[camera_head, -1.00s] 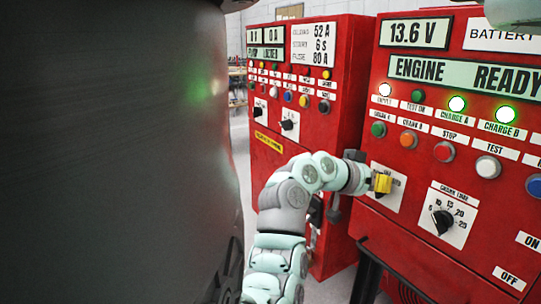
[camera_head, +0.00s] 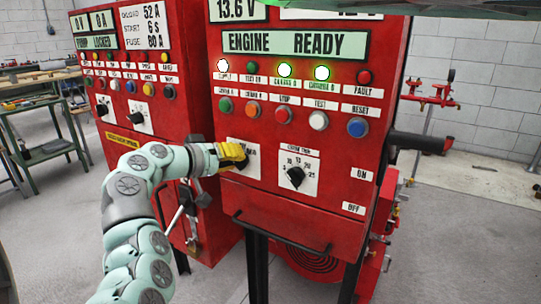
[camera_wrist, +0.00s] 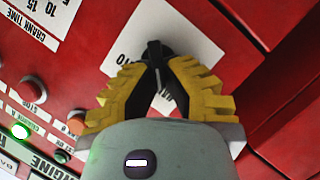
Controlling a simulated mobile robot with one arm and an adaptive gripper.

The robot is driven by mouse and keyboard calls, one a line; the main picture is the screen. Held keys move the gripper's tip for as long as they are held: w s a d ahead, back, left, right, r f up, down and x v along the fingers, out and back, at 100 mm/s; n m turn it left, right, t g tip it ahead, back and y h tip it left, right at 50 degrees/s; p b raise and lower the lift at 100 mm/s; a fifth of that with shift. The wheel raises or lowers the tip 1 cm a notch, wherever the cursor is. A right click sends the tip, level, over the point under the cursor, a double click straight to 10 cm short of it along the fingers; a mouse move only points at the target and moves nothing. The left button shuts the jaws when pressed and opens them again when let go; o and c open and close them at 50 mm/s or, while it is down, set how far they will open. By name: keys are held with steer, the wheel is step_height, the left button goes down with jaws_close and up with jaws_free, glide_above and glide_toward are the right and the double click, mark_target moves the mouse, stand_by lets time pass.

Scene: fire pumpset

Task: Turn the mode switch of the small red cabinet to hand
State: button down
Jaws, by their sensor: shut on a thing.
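The small red cabinet (camera_head: 290,200) with the ENGINE READY display (camera_head: 282,44) stands in the middle of the head view. Its mode switch is a black knob (camera_wrist: 155,52) on a white label plate (camera_head: 252,150), left of the crank time dial (camera_head: 296,176). My gripper (camera_head: 243,156) reaches it from the left. In the wrist view its yellow fingers (camera_wrist: 157,66) close around the knob from both sides. The fingers hide part of the knob and label in the head view; letters ending in "TO" show in the wrist view. I cannot tell the knob's exact setting.
A second red cabinet (camera_head: 165,115) with dials and buttons stands just left, behind my arm. Buttons (camera_head: 284,115) line the panel above the switch. A green workbench (camera_head: 45,150) is at far left. Open grey floor (camera_head: 460,230) lies at right.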

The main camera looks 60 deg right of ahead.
steer(key=shift+f, duration=0.15)
steer(key=c, duration=1.1)
jaws_free()
steer(key=shift+d, duration=0.15)
steer(key=shift+o, duration=0.2)
steer(key=v, duration=1.2)
